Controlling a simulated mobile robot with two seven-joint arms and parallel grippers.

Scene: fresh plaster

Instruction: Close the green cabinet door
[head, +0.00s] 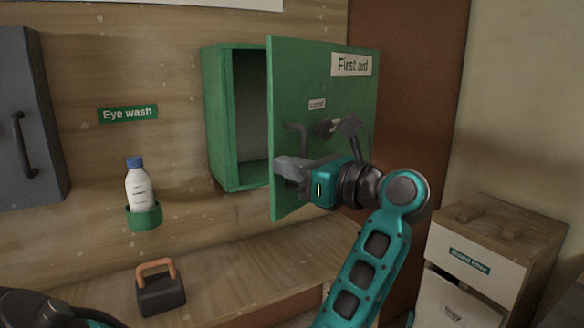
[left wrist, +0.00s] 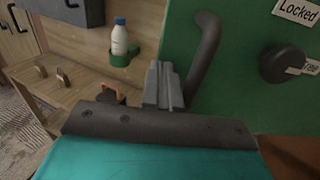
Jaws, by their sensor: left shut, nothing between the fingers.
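The green cabinet (head: 213,120) hangs on the wood wall, with its dark inside showing. Its green door (head: 300,75), labelled "First aid", stands partly open, free edge on the left toward me. A grey bar handle (head: 296,132) is on its outer face; it also shows in the left wrist view (left wrist: 205,55). My left gripper (head: 278,169) is shut and empty, below the handle at the door's free edge. In the left wrist view its fingertips (left wrist: 164,72) are just left of the handle; I cannot tell whether they touch the door. My right gripper is not in view.
A dark round knob (left wrist: 283,63) is beside the handle, under a "Locked" label (left wrist: 296,11). A white bottle (head: 140,188) sits in a green holder (head: 144,216). A dark box with orange handle (head: 161,295) stands on the bench (head: 225,285). Drawers (head: 480,262) stand at right.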

